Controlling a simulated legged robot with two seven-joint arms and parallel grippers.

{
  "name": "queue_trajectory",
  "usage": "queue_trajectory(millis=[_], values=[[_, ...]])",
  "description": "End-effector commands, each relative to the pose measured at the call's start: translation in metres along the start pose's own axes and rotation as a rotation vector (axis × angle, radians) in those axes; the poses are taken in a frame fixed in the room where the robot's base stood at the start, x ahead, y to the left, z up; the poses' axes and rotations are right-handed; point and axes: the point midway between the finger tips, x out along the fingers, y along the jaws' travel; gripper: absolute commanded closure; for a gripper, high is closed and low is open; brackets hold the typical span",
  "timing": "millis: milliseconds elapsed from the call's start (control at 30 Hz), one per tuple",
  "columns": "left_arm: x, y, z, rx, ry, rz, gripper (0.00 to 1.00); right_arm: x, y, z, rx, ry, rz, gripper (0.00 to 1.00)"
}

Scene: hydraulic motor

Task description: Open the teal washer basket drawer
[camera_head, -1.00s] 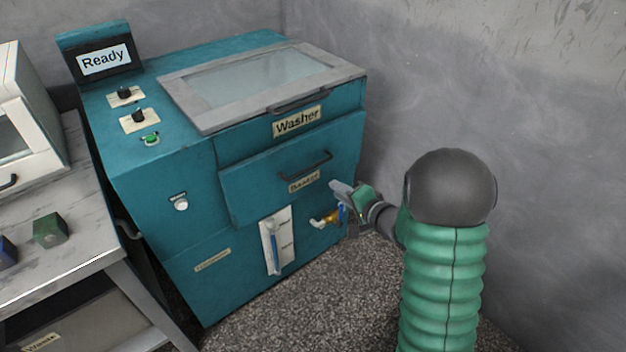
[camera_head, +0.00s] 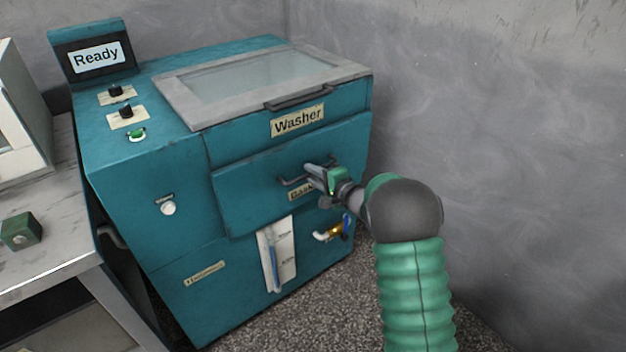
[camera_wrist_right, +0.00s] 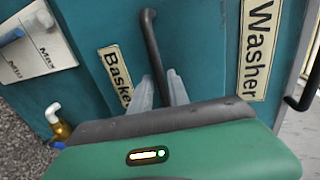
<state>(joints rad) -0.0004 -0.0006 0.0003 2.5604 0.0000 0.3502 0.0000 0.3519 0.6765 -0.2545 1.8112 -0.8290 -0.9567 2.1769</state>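The teal washer basket drawer (camera_head: 238,195) is in the washer's front, below the lid. It has a dark bar handle (camera_head: 291,181) and a partly covered "Basket" label. My right gripper (camera_head: 316,173) is at the right part of this handle. In the right wrist view the handle (camera_wrist_right: 151,40) runs down between the two pale fingertips (camera_wrist_right: 161,88). The fingers stand apart on either side of the bar, and a firm grip does not show. The handle's near end is hidden behind the gripper body. My left gripper is not in view.
Above the drawer is the washer's glass lid (camera_head: 260,82) with its own handle. Below are a level gauge (camera_head: 277,254) and a brass valve (camera_head: 329,235) with a blue lever. A grey wall (camera_head: 500,120) stands at the right. A table (camera_head: 50,245) with a green block is at the left.

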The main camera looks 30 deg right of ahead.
Motion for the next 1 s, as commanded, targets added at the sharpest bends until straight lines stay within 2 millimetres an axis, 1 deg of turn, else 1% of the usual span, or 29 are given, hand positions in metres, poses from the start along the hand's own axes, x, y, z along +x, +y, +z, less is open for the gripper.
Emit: queue_trajectory(millis=[33, 100, 300, 333, 400, 500, 1000], values=[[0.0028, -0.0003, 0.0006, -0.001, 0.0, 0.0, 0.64, 0.0041, 0.0013, 0.0002, -0.001, -0.001, -0.001, 0.78], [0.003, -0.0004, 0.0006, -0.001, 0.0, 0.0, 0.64, 0.0063, 0.0009, -0.001, 0.0, 0.0, -0.001, 0.78], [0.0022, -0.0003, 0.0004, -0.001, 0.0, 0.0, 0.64, 0.006, 0.0011, -0.0033, 0.004, 0.0, -0.001, 0.78], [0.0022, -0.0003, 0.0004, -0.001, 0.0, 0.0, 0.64, 0.006, 0.0012, -0.0034, 0.004, 0.0, -0.001, 0.8], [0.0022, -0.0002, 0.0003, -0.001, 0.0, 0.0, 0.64, 0.0059, 0.0011, -0.0031, 0.003, 0.0, -0.001, 0.89], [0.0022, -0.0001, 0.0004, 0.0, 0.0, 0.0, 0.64, 0.0057, 0.0015, -0.0032, 0.003, 0.001, 0.001, 1.0], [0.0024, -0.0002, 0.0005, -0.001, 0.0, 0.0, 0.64, 0.0061, 0.0036, -0.0007, 0.004, -0.004, 0.004, 1.0]])
